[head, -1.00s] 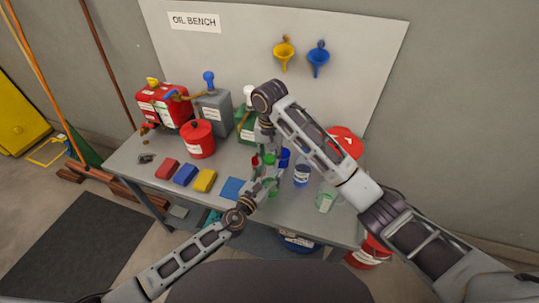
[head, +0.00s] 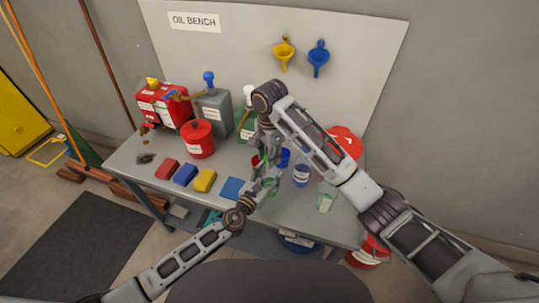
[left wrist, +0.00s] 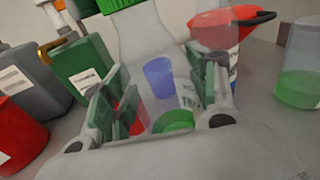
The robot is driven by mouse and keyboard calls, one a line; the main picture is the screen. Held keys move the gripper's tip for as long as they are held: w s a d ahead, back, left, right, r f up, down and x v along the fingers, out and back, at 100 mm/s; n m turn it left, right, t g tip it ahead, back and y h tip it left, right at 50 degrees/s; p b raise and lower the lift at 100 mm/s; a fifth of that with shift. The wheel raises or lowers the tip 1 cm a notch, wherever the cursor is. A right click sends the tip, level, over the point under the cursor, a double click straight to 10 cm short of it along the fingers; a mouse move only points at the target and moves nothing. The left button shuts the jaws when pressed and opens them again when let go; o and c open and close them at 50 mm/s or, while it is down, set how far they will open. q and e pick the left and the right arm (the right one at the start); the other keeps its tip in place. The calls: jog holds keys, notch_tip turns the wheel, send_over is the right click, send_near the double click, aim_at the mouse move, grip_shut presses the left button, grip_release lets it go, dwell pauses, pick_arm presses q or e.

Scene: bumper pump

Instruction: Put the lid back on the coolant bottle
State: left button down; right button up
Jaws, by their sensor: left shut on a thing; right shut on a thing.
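The coolant bottle (left wrist: 140,38) is clear, with green liquid (left wrist: 174,121) low inside; it stands upright in the left wrist view. My left gripper (left wrist: 162,98) is shut around its body. In the head view the bottle (head: 271,187) is small and partly covered by my left gripper (head: 262,188). The green lid (left wrist: 115,5) shows at the top edge of the left wrist view, over the bottle's neck; I cannot tell whether it is seated. My right gripper (head: 264,150) is shut above the bottle in the head view, its fingertips mostly hidden. The lid is at its tips.
A green jug (left wrist: 80,68) and a red can (head: 198,140) stand to the left. Coloured cloths (head: 205,180) lie along the bench front.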

pick_arm(q)
jog(key=shift+s+f, duration=0.1)
pick_arm(e)
jog(key=m, duration=0.6)
jog(key=o, duration=0.8)
jog(key=shift+r, duration=0.2)
jog(key=shift+r, duration=5.8)
pick_arm(q)
jog(key=shift+c, duration=1.9)
grip_release()
